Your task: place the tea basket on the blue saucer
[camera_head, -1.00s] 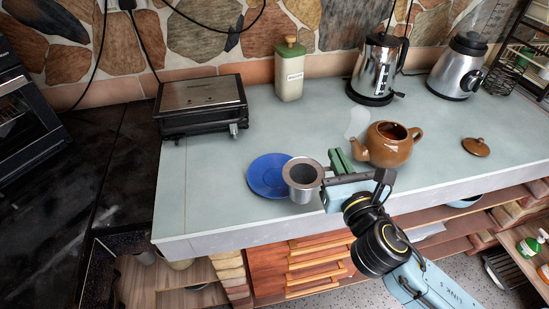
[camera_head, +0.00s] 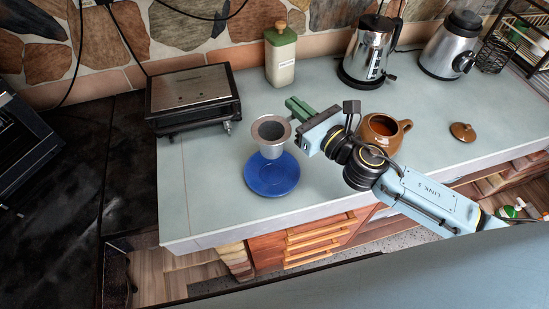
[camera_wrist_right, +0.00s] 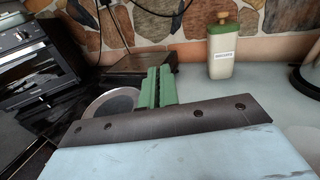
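The tea basket (camera_head: 270,135) is a metal cup with a wide rim and dark inside. It is roughly upright in the head view, its lower end overlapping the far edge of the blue saucer (camera_head: 272,180). It looks raised; the exact gap is unclear. My right gripper (camera_head: 298,110) has green fingers close together at the basket's right side, and they appear shut on its rim. The wrist view shows the basket rim (camera_wrist_right: 108,106) left of the green fingers (camera_wrist_right: 158,88); the contact is partly hidden. My left gripper is not in view.
A brown teapot (camera_head: 382,132) is partly hidden behind my right arm, its lid (camera_head: 463,132) to the right. A green-topped canister (camera_head: 280,60), a kettle (camera_head: 367,50) and a grill (camera_head: 192,95) stand farther back. The counter left of the saucer is clear.

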